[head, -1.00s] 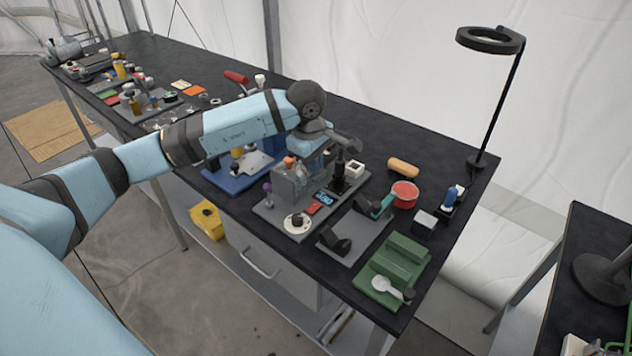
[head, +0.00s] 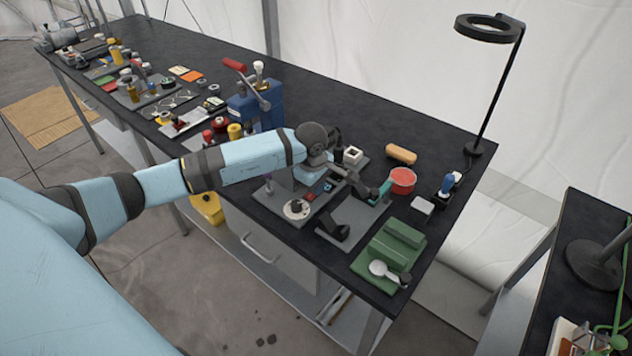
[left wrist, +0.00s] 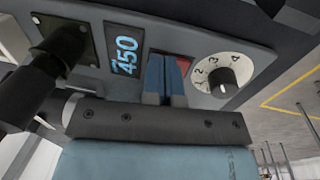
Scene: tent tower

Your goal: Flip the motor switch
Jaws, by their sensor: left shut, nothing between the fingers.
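The motor unit is a grey panel with a lit blue display reading 450 (left wrist: 126,56), a white numbered dial with a black knob (left wrist: 222,80) and a red switch (left wrist: 184,64). The switch is mostly hidden behind my left fingertips (left wrist: 165,76), which are shut and empty. They are right at the switch, between the display and the dial; I cannot tell whether they touch it. In the head view my left gripper (head: 308,176) is over the panel, its tips hard to make out. The red switch (head: 311,196) and the dial (head: 297,209) show beside it. My right gripper is out of view.
A black cylindrical part (left wrist: 62,48) stands close at the left in the wrist view. On the bench a blue press with a red handle (head: 268,100) stands behind my arm. A green block (head: 392,250), a red tub (head: 402,181) and a lamp (head: 487,90) are at the right.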

